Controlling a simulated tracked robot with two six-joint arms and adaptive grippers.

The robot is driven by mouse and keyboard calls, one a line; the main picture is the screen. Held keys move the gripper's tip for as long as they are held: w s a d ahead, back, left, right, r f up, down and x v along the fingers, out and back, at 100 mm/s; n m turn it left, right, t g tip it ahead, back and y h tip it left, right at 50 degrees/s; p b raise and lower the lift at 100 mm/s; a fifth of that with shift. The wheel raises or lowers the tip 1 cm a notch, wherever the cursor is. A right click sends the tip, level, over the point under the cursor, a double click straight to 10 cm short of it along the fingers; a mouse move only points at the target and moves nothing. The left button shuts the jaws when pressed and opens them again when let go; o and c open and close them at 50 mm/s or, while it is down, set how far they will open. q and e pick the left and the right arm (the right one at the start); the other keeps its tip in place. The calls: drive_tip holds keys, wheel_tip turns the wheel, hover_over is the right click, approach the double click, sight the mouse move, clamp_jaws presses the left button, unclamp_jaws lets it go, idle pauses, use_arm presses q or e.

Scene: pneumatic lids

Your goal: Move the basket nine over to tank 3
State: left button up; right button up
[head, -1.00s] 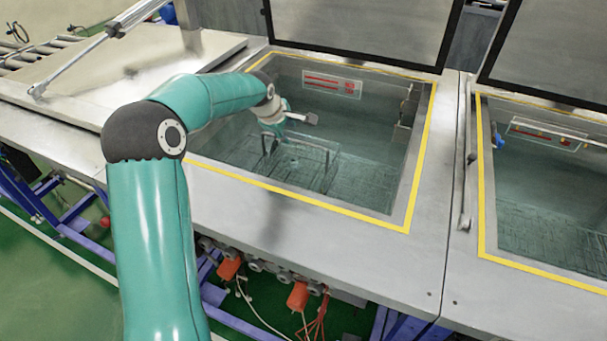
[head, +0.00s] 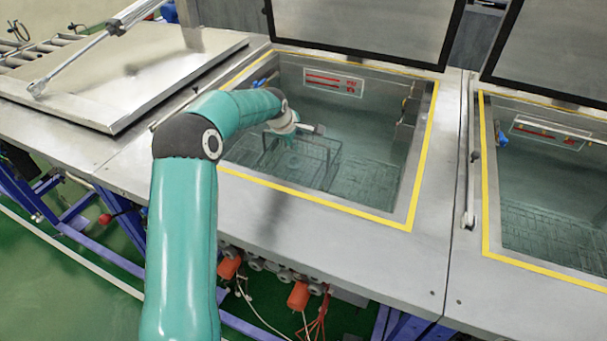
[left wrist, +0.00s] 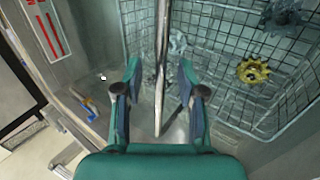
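A wire basket (head: 318,168) sits low in the open middle tank (head: 400,222), toward its left side. No number shows on it. The left wrist view shows its mesh (left wrist: 225,45), with a yellow gear (left wrist: 254,71) and grey-blue parts inside. My left gripper (head: 312,129) reaches down into this tank at the basket's top. In the left wrist view its two fingers (left wrist: 160,90) are apart, one on each side of the thin handle bar (left wrist: 162,40), with gaps beside the bar. My right gripper is out of view.
Another open tank (head: 550,225) stands at the right, no basket visible in it. Raised lids (head: 365,30) stand behind both tanks. A closed lid (head: 120,75) covers the left one. A narrow metal deck with a rod (head: 470,190) separates the two open tanks.

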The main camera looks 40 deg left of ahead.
use_arm(q)
clamp_jaws()
drive_tip(key=shift+w+a+r, duration=0.1)
drive_tip(key=shift+r, duration=0.2)
drive_tip(key=shift+r+p, duration=0.7)
drive_tip(key=shift+r, duration=0.75)
